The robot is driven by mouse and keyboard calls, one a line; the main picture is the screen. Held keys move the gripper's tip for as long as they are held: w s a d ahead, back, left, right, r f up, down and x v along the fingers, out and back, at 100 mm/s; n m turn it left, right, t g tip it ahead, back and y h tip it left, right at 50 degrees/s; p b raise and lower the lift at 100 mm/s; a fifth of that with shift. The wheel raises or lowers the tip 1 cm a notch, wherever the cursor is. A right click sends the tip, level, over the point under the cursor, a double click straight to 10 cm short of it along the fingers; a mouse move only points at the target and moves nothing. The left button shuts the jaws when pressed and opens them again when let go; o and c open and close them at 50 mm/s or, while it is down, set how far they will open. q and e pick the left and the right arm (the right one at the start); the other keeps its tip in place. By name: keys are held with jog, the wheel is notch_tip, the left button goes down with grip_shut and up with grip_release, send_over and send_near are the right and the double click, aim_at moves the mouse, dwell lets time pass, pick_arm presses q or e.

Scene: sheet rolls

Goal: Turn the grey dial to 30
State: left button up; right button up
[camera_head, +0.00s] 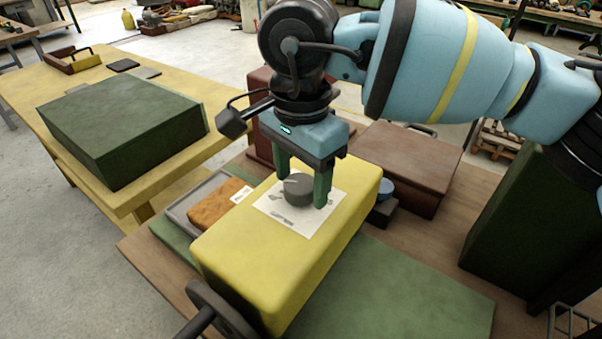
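The grey dial (299,192) is a short round knob on a white printed sheet (273,207) on top of a yellow box (245,255). A pale pointer mark shows on the dial's top, towards its left side. The sheet's scale numbers are too small to read, and the gripper partly covers the sheet. My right gripper (304,188) points down over the dial, its two green fingers apart on either side of it. I cannot tell whether the fingers touch the dial.
An orange-brown block (218,203) lies left of the box. A brown box (408,165) is behind right, and dark green boxes stand at left (120,130) and right (530,220).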

jog(key=c, duration=0.8)
